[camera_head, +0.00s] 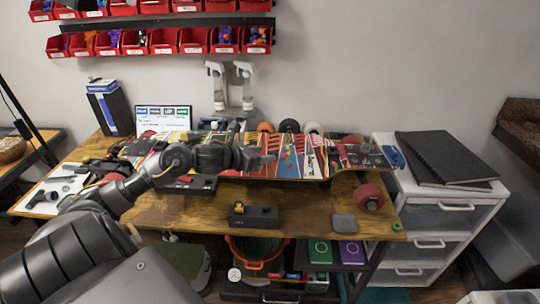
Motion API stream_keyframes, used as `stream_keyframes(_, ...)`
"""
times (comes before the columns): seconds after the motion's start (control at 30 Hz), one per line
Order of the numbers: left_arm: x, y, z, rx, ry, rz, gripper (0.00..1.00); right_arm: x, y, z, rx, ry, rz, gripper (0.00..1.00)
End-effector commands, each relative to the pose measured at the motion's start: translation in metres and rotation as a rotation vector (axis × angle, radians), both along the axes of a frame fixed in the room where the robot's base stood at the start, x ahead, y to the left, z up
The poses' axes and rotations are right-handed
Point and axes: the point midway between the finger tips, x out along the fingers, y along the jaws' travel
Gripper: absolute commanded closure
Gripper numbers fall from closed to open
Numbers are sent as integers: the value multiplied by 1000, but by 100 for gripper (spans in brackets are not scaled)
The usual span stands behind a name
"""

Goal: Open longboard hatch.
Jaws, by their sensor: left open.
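A longboard (290,163) with a colourful striped deck lies across the workbench, with wheels showing along its far side and a red wheel (369,197) at its near right. My left gripper (268,160) is open over the deck's middle-left part, its fingers pointing right. I cannot tell whether it touches the deck. A black box-like part (188,185) sits below the board's near edge, partly under my arm. A separate hatch is not clearly distinguishable. My arm hides part of the board's left end. My right gripper is not in view.
A small black block with a yellow part (253,214) and a grey square (345,223) lie at the bench's front. White drawers (440,215) with black notebooks stand right. Spray bottles (245,85) are behind the board. The front of the wooden bench (300,220) has free room.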

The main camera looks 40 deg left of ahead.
Motion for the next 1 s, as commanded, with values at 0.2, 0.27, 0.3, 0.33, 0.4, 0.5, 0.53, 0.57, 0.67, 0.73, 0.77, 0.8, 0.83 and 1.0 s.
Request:
stream_keyframes(0.2, 25, -3, -10, -3, -2, 1, 52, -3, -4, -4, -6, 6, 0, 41)
stream_keyframes(0.27, 29, -4, -11, -1, -2, 1, 52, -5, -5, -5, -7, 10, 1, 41)
stream_keyframes(0.3, 31, -5, -13, -1, -1, 0, 52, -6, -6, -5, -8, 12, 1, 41)
stream_keyframes(0.33, 33, -5, -13, -1, -1, 0, 52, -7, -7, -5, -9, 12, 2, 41)
stream_keyframes(0.4, 35, -5, -14, -1, -1, 0, 52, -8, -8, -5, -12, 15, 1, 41)
stream_keyframes(0.5, 36, -5, -14, 0, 0, -1, 52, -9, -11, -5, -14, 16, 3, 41)
stream_keyframes(0.53, 36, -5, -14, 1, 0, -1, 52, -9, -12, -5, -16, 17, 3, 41)
stream_keyframes(0.57, 36, -5, -14, 1, 0, -1, 52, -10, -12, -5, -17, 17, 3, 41)
stream_keyframes(0.67, 36, -5, -14, 1, 0, -1, 52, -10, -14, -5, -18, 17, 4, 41)
stream_keyframes(0.73, 36, -6, -14, 1, 0, -1, 56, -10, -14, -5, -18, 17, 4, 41)
stream_keyframes(0.77, 36, -5, -14, 1, 0, -1, 60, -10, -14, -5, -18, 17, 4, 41)
stream_keyframes(0.8, 36, -5, -14, 1, 0, -1, 65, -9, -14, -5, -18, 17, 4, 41)
stream_keyframes(0.83, 36, -5, -14, 1, 0, -1, 69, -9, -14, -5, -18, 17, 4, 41)
stream_keyframes(1.0, 36, -5, -14, 1, 0, -1, 91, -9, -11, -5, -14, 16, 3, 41)
